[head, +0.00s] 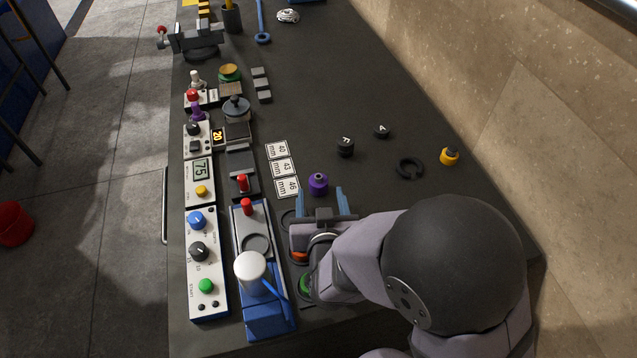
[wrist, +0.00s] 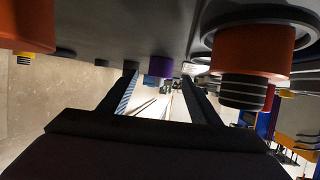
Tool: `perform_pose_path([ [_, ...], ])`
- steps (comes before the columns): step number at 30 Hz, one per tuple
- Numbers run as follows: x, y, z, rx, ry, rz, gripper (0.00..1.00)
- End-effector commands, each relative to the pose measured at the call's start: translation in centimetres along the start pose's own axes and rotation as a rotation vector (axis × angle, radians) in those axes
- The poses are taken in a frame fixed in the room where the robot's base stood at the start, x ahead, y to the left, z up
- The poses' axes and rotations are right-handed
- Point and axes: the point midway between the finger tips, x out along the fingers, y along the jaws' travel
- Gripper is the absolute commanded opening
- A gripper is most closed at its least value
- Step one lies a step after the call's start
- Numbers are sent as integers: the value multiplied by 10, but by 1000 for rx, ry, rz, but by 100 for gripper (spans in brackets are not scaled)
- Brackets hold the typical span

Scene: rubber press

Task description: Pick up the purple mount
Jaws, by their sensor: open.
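The purple mount (head: 318,184) is a short purple cylinder with a dark top. It stands upright on the dark bench, just right of the number cards. My gripper (head: 327,196) is open low over the bench, its blue fingers pointing toward the mount, which is just beyond the fingertips. In the wrist view the purple mount (wrist: 161,67) shows ahead between the two fingers (wrist: 158,85), apart from both. Nothing is held.
An orange part (head: 299,257) and a green part (head: 305,284) sit beside my wrist. The blue press (head: 268,318) stands to the left. Number cards (head: 283,167) lie left of the mount. A black ring (head: 409,168) and yellow mount (head: 449,156) lie right. Bench beyond is mostly clear.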

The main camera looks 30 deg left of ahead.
Motion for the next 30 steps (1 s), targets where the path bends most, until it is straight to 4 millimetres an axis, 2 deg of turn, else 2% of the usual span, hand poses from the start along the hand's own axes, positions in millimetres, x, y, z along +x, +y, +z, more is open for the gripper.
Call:
perform_pose_path([
  [4,10,1,0,-1,-2,1,57],
  [11,15,0,-2,0,-1,1,57],
  [24,58,0,-8,0,-2,1,57],
  [30,64,-1,-7,0,-1,0,57],
])
